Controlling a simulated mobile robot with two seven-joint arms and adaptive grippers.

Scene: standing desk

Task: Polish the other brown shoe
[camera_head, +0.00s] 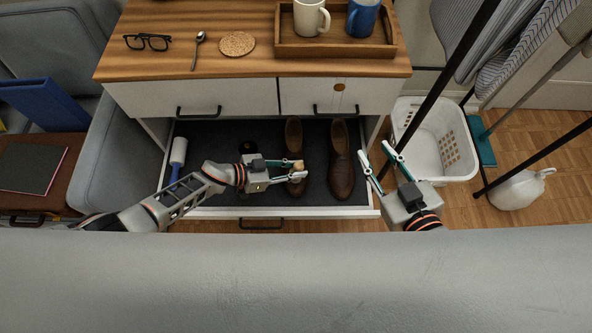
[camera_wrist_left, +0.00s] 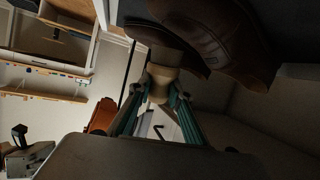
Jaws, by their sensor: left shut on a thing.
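Two brown shoes stand side by side in the open drawer, the left shoe (camera_head: 293,135) and the right shoe (camera_head: 342,172). My left gripper (camera_head: 301,170) is shut on a small wooden-handled brush (camera_wrist_left: 161,82) over the front of the left shoe. In the left wrist view the brush's dark head is against or very close to a brown shoe (camera_wrist_left: 240,45); contact is not certain. The gripper hides part of the left shoe. My right gripper (camera_head: 375,150) is open and empty, beside the drawer's right side.
The drawer (camera_head: 225,212) has a dark lining and also holds a lint roller (camera_head: 178,152) and a dark round tin (camera_head: 247,146). The desk top (camera_head: 140,62) overhangs the back. A white basket (camera_head: 460,150) and dark poles stand at the right.

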